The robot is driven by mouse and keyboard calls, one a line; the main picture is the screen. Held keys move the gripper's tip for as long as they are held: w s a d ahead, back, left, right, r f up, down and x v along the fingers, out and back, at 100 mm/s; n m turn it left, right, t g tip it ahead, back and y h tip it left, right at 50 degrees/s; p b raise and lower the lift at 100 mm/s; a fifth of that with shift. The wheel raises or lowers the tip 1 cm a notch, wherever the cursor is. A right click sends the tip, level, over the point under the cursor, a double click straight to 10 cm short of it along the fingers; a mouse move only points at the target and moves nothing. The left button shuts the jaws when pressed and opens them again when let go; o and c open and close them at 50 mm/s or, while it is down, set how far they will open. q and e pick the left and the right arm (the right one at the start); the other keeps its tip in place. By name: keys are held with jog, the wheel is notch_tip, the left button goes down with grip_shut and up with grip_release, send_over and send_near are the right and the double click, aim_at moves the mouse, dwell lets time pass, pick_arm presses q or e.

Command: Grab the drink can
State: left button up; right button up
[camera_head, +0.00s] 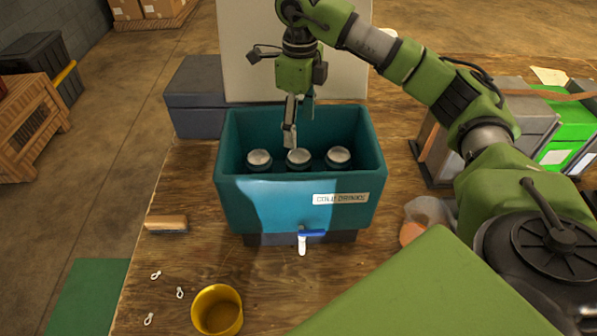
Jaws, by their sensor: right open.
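A teal cooler (265,197) labelled as cold drinks stands on the wooden table, its top open. Three cans stand upright in a row inside it: a left can (259,158), a middle can (298,157) and a right can (338,155), and mostly their pale tops show. My right gripper (298,125) hangs over the cooler with its fingers pointing down, just above and behind the middle can. It is open and appears empty. Whether a finger touches the can cannot be told. My left gripper is not in view.
A yellow cup (217,311), a brush (167,223) and small pull-tabs (156,275) lie at the front left. A raised pale lid or panel (245,50) stands behind the cooler, with a grey box (195,97) beside it. Grey and green bins (566,130) stand at right.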

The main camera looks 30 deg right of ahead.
aim_at(299, 154)
notch_tip(299, 154, down, 9)
jog(key=shift+w+r+p, duration=0.1)
jog(key=shift+p, duration=1.15)
notch_tip(299, 154, down, 5)
jog(key=p, duration=0.3)
jog(key=shift+a+r, duration=0.1)
jog(key=shift+a, duration=0.05)
jog(key=shift+f, duration=0.3)
jog(key=c, duration=1.5)
